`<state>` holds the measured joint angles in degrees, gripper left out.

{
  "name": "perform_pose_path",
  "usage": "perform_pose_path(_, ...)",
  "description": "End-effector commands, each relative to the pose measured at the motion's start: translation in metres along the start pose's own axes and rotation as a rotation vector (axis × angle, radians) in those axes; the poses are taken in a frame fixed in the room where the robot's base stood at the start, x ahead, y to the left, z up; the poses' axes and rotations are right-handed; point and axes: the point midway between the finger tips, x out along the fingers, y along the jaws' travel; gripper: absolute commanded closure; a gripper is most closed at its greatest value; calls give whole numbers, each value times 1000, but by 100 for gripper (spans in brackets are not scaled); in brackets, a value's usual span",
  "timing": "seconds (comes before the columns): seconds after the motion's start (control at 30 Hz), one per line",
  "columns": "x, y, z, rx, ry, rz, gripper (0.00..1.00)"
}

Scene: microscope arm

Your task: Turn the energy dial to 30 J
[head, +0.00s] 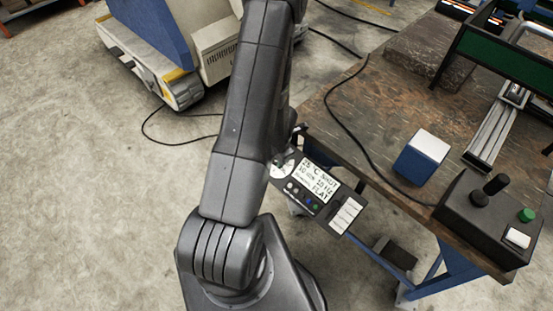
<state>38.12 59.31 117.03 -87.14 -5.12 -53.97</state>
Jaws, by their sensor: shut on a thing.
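My arm covers the dial's left side. I cannot read the dial's marks or tell where it points. My arm rises from the lower middle and leaves at the top edge. My gripper does not show; my arm or the frame edge hides it, so its contact with the dial cannot be seen.
The brown bench (345,135) fills the right. A blue box with a white top (422,157) and a black control box (490,215) with a stick and green button stand on it. A black cable crosses the bench. A blue and beige machine (165,45) stands behind left.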

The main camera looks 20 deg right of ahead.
Motion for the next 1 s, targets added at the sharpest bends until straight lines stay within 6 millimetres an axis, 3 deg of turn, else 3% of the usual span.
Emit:
perform_pose_path(0.27,7,-2,0,115,-3,83,94)
perform_pose_path(1.0,8,-8,-2,645,-2,449,94)
